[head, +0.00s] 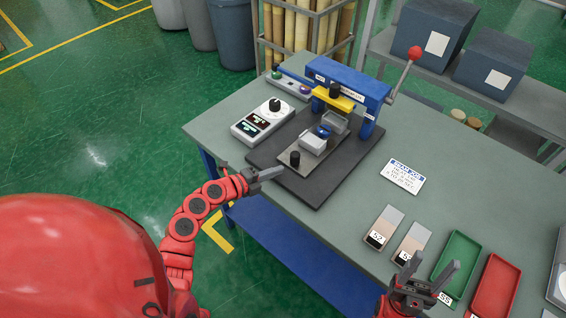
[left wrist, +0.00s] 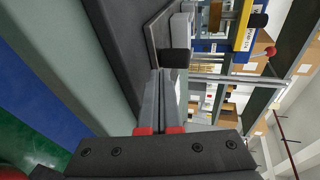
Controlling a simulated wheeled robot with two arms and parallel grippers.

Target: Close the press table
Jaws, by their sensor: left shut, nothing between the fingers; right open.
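The press (head: 345,82) has a blue frame, a yellow bar and a red-balled lever (head: 404,70) raised at its right. Its grey sliding table (head: 314,158) sticks out in front of the frame on a dark base plate (head: 316,190), carrying a small grey fixture (head: 313,143). A black knob (head: 295,158) stands at its front end. My left gripper (head: 270,173) is shut and empty, just in front of the knob. In the left wrist view the knob (left wrist: 175,60) is right beyond the fingertips; I cannot tell whether they touch. My right gripper (head: 440,278) is open and empty near the trays.
A white control box (head: 263,120) with a dial stands left of the press. A sign card (head: 402,176), two sample blocks (head: 384,228), a green tray (head: 457,263) and a red tray (head: 495,288) lie to the right. The workbench (head: 450,170) is clear between.

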